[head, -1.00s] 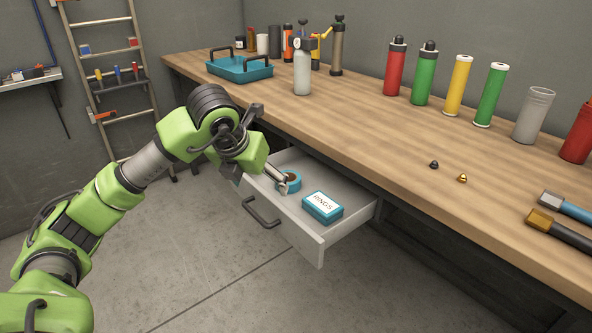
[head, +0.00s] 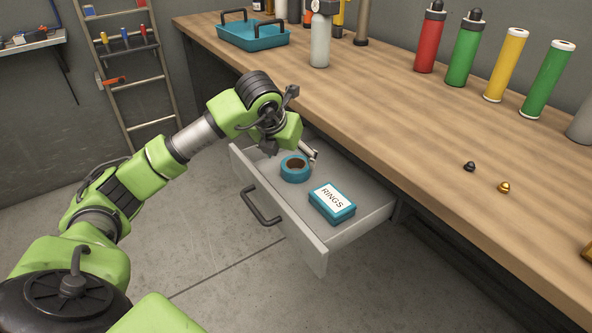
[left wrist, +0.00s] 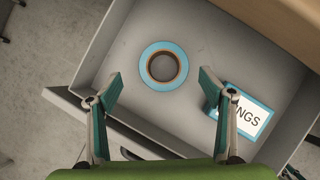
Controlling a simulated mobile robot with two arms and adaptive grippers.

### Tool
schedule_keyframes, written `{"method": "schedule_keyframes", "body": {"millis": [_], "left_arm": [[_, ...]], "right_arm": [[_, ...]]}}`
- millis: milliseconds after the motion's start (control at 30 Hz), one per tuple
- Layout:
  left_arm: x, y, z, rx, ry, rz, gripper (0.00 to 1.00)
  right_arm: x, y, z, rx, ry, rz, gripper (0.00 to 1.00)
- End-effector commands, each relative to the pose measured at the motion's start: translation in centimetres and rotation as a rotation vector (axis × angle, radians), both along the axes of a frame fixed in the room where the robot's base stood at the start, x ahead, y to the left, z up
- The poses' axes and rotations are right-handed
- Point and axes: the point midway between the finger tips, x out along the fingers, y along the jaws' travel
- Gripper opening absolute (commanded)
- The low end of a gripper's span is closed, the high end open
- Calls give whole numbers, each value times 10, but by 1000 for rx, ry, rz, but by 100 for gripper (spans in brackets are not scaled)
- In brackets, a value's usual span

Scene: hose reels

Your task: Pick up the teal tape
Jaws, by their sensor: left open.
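The teal tape (head: 295,170) is a roll with a brown core, lying flat in the open drawer (head: 318,255). In the left wrist view the tape (left wrist: 164,66) lies beyond the fingertips, between their lines. My left gripper (head: 290,153) is above the drawer by the tape, open and empty. In the left wrist view its two fingers (left wrist: 160,78) are spread wide, with the tape apart from both. My right gripper is not in view.
A teal box labelled RINGS (head: 332,203) lies in the drawer right of the tape; in the left wrist view the right finger overlaps it. The workbench top (head: 420,130) overhangs the drawer's back. A dark handle (head: 261,206) is on the drawer front.

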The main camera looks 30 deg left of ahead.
Motion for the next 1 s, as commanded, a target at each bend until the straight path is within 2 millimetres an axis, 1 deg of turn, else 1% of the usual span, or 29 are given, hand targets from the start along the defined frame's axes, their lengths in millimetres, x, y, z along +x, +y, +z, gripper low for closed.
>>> {"method": "schedule_keyframes", "body": {"millis": [167, 300, 400, 500, 700, 767, 800, 867, 1000], "left_arm": [[9, -2, -16, -3, 2, -1, 74], [20, -2, -35, -2, 4, 0, 74], [26, -1, -43, -1, 2, 0, 74], [28, 0, -47, -1, 1, 0, 74], [28, 0, -46, -1, 0, 0, 74], [28, 0, -46, -1, 0, 0, 58], [28, 0, -46, -1, 0, 0, 48], [28, 0, -46, -1, 0, 0, 32], [28, 0, -46, -1, 0, 0, 31]], "right_arm": [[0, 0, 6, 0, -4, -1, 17], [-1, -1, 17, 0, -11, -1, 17], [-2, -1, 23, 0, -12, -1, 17], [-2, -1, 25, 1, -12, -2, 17], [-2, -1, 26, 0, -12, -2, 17], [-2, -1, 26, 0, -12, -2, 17], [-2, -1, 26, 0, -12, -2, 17], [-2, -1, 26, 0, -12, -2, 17], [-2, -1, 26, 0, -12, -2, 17]]}}
